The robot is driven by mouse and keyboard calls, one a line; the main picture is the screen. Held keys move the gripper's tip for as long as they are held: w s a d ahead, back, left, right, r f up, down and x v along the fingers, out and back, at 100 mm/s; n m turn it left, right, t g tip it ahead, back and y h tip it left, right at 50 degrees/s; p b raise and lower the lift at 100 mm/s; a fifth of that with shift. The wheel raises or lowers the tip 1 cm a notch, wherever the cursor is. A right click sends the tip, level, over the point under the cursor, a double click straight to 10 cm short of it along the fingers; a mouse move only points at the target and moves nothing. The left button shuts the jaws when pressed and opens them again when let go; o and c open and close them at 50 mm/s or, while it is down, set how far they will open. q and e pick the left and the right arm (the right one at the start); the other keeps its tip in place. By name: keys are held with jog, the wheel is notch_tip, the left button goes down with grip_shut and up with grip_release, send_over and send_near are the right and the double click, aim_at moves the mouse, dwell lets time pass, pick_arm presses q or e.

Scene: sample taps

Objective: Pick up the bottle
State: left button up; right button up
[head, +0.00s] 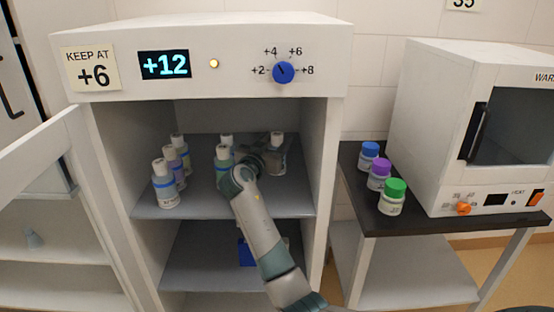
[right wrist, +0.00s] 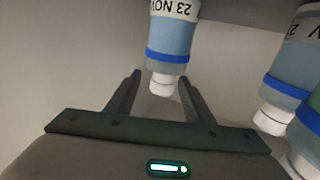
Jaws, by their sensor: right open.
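Several white-capped bottles with blue or purple bands stand on the upper shelf of the open cabinet. One bottle (head: 279,154), at the right of the shelf, is partly hidden by my right gripper (head: 260,161). The right wrist view, which is upside down, shows a blue-banded bottle (right wrist: 172,40) marked "23 NOV", probably the same one. My right gripper (right wrist: 160,77) is open, with the white cap near its fingertips and nothing clamped. Two more bottles (head: 226,142) (head: 222,158) stand left of my right gripper. My left gripper is not in view.
Three bottles (head: 166,188) line the shelf's left side. The cabinet (head: 330,130) has side walls close on both sides; its display reads +12, beside a blue knob (head: 283,72) and a +6 note. Blue, purple and green-capped jars (head: 392,198) stand by a white oven (head: 430,110).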

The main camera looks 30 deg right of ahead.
aim_at(281, 133)
dwell(0.3)
jog(key=shift+w+d+r, duration=0.1)
jog(key=shift+w+d, duration=0.2)
jog(key=shift+d, duration=0.1)
jog(key=p+x, duration=0.1)
jog(key=x, duration=0.2)
jog(key=shift+a, duration=0.1)
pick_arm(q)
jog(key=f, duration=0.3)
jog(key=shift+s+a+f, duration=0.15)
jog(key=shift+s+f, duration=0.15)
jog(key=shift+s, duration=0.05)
pick_arm(e)
jog(key=shift+w+d, duration=0.45)
jog(key=shift+d, duration=0.1)
grip_shut()
